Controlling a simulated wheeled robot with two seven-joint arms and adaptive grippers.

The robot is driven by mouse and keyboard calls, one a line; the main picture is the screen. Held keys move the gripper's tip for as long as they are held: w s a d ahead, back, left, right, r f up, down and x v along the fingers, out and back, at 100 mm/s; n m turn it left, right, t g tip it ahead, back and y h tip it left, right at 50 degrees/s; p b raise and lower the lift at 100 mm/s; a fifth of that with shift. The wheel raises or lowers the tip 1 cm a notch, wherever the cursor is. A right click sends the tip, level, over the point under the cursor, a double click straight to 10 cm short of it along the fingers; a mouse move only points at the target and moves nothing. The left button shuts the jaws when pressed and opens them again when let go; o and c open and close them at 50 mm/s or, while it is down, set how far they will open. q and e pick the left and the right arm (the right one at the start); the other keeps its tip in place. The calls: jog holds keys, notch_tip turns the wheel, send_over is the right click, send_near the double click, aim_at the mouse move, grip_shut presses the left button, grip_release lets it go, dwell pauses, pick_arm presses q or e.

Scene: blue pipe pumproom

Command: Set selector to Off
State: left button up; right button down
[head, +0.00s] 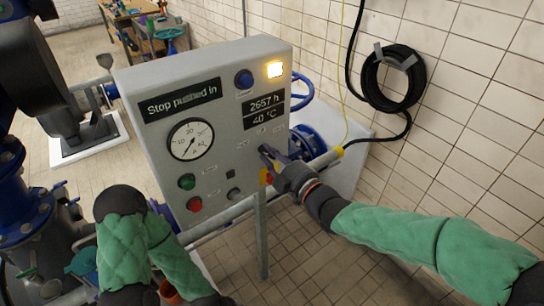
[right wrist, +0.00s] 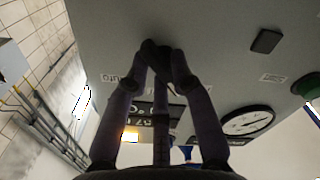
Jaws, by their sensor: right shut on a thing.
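The grey control panel (head: 225,145) stands on a post in the middle of the head view. My right gripper (head: 268,152) reaches its front face from the right, below the "2657 h" and "40 °C" displays (head: 266,111). In the right wrist view the fingers (right wrist: 160,52) meet against the panel face, shut on a small dark knob that looks like the selector. The fingertips hide most of the knob, so its setting cannot be read. Labels beside it are partly covered. My left arm shows at the lower left; its gripper is not visible.
The panel also bears a round gauge (head: 191,140), a green button (head: 187,182), a red button (head: 194,204), a small black control (head: 233,193), a blue button (head: 244,79) and a lit lamp (head: 274,69). A coiled black hose (head: 393,78) hangs on the tiled wall. Blue pipework stands left.

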jog(key=shift+m+b, duration=1.35)
jog(key=shift+m, duration=2.55)
jog(key=c, duration=1.1)
grip_release()
jog(key=shift+w+d, duration=0.1)
jog(key=shift+c, duration=0.2)
jog(key=shift+f, duration=0.1)
jog(key=v, duration=1.2)
